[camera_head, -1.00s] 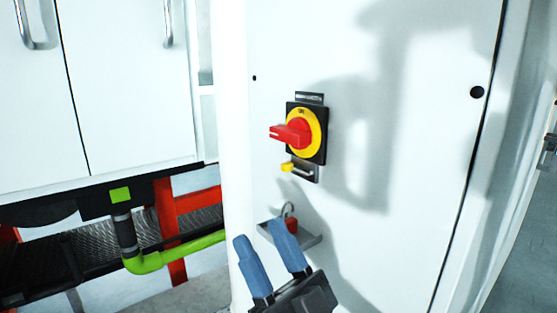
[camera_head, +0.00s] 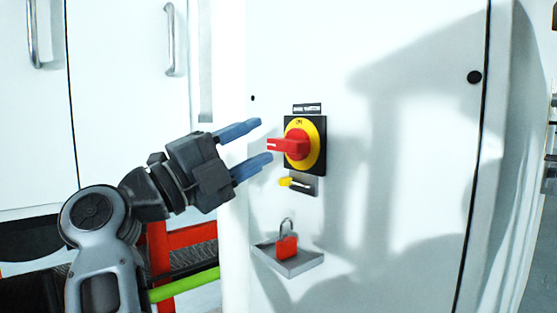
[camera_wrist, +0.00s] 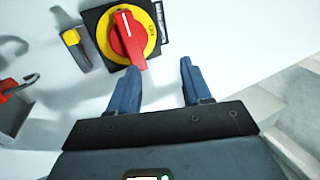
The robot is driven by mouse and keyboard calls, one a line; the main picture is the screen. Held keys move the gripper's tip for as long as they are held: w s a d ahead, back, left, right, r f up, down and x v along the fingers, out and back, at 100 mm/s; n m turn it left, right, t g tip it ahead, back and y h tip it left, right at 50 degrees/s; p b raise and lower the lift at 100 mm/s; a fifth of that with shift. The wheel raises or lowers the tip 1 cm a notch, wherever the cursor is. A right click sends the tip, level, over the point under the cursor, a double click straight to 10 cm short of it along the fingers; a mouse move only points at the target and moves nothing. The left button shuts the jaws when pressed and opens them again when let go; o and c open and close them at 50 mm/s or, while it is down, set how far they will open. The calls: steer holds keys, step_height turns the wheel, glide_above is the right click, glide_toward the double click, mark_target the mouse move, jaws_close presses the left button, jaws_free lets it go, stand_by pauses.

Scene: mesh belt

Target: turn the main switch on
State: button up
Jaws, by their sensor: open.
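The main switch is a red rotary handle (camera_head: 290,146) on a yellow disc (camera_head: 318,147) with a black square plate, mounted on a white cabinet door. In the head view the handle points left, toward my gripper. My gripper (camera_head: 266,141) is open, its two blue fingers one above the other, just left of the handle. The wrist view shows the red handle (camera_wrist: 128,38) ahead of the fingers, nearer the left one. The gripper (camera_wrist: 159,77) holds nothing. I cannot tell whether a finger touches the handle.
A yellow tab (camera_head: 286,181) sits just below the switch plate. A red padlock (camera_head: 287,246) stands on a small grey shelf (camera_head: 302,266) lower on the door. White cabinets with metal handles (camera_head: 170,40) are at the left. The door right of the switch is clear.

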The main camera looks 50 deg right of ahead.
mark_target(280, 147)
steer(key=shift+d+f+t+y+b, duration=0.1)
steer(key=shift+d+t+y+b, duration=0.15)
steer(key=shift+d+y, duration=0.7)
steer(key=shift+d+f+t+y+b, duration=0.1)
steer(key=shift+d+t+y+b, duration=0.15)
steer(key=shift+d, duration=1.15)
steer(key=shift+d+f+t+y+b, duration=0.1)
steer(key=shift+d+t+y+b, duration=0.15)
steer(key=shift+d+y, duration=0.7)
steer(key=shift+d+h, duration=0.25)
jaws_close()
